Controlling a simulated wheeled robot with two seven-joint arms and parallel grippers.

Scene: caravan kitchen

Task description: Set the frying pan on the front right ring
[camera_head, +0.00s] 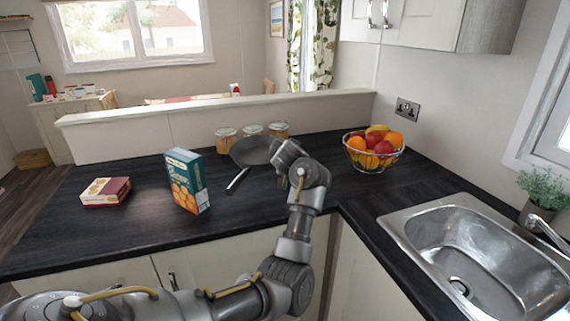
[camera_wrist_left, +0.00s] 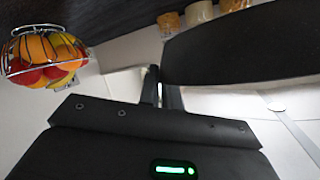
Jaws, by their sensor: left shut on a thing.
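The dark frying pan (camera_head: 252,151) is at the back middle of the black worktop in the head view, its handle (camera_head: 238,179) pointing toward the front left. In the left wrist view the pan (camera_wrist_left: 235,45) is a large dark shape at upper right. My left gripper (camera_wrist_left: 162,88) is shut on the pan's near edge, its two fingers close together there. In the head view the left gripper (camera_head: 281,176) is at the pan's right side, its fingertips mostly hidden. I cannot tell whether the pan touches the worktop. No hob ring can be made out. My right gripper is out of view.
Several jars (camera_head: 252,131) stand behind the pan. A teal box (camera_head: 187,181) stands left of it, with a low maroon-and-cream box (camera_head: 105,191) farther left. A wire fruit bowl (camera_head: 373,160) is to the right. A steel sink (camera_head: 480,245) is at front right.

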